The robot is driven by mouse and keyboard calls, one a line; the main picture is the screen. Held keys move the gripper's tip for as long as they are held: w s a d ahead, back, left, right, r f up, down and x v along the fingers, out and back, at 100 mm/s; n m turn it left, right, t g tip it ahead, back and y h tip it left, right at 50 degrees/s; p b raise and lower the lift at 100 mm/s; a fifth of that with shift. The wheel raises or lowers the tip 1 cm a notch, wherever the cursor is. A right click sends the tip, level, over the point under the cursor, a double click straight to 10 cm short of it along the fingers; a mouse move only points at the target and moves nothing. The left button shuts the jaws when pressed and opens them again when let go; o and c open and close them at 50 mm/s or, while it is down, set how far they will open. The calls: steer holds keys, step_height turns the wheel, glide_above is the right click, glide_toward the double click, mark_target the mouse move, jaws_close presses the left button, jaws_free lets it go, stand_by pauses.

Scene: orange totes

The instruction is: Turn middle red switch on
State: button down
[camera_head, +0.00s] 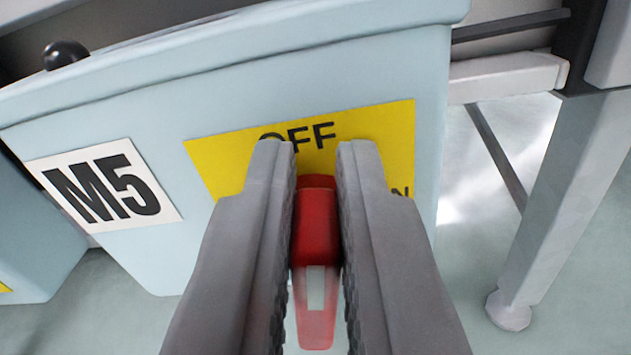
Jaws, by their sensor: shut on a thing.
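The red switch (315,235) stands out from a yellow label plate (222,160) on a pale blue box (330,75). Its handle points down toward the camera and has a pale slot near its end. My gripper (316,165) comes in from the bottom, with one grey finger on each side of the red handle. The fingers are shut on it. "OFF" shows on the plate above the switch, and part of a word ending in "N" shows at the lower right. The fingers hide the rest of the plate.
A white "M5" sign (103,190) is on the box to the left. A black knob (65,55) is at the upper left. A pale metal leg (560,200) and rails stand at the right. Part of another pale blue box (35,245) shows at the left edge.

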steer(key=shift+s+d+f+m, duration=0.15)
steer(key=shift+f+m, duration=0.35)
steer(key=shift+m, duration=2.05)
steer(key=shift+s+d+f+m, duration=0.1)
steer(key=shift+d+f+m, duration=0.3)
steer(key=shift+m, duration=2.2)
steer(key=shift+s+d+f+m, duration=0.1)
steer(key=shift+f+m, duration=0.45)
steer(key=shift+m, duration=2)
